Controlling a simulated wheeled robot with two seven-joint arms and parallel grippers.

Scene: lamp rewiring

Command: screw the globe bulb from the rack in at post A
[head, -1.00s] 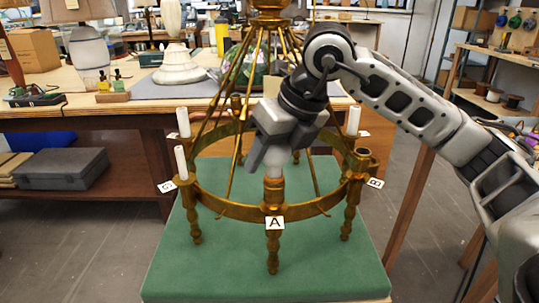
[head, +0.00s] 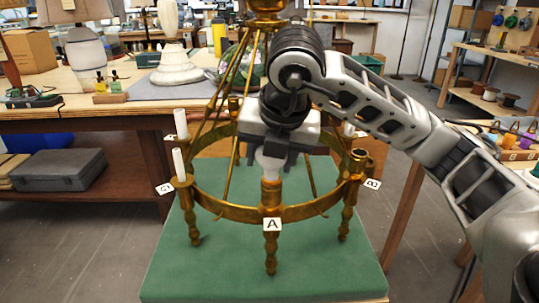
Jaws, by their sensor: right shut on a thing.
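A brass ring chandelier (head: 240,213) stands on a green mat (head: 205,262). My right gripper (head: 272,160) is above post A, pointing down, and is shut on a whitish bulb (head: 270,168). The bulb's lower end is at the top of post A's socket (head: 271,187); I cannot tell how deep it sits. The fingers hide the bulb's upper part. My left gripper is not in view.
White candle sleeves (head: 179,163) stand on the left posts. Post B's cup (head: 360,157) at the right is empty. Chandelier rods (head: 228,160) rise close to my right gripper. A workbench with lamps (head: 177,60) stands behind.

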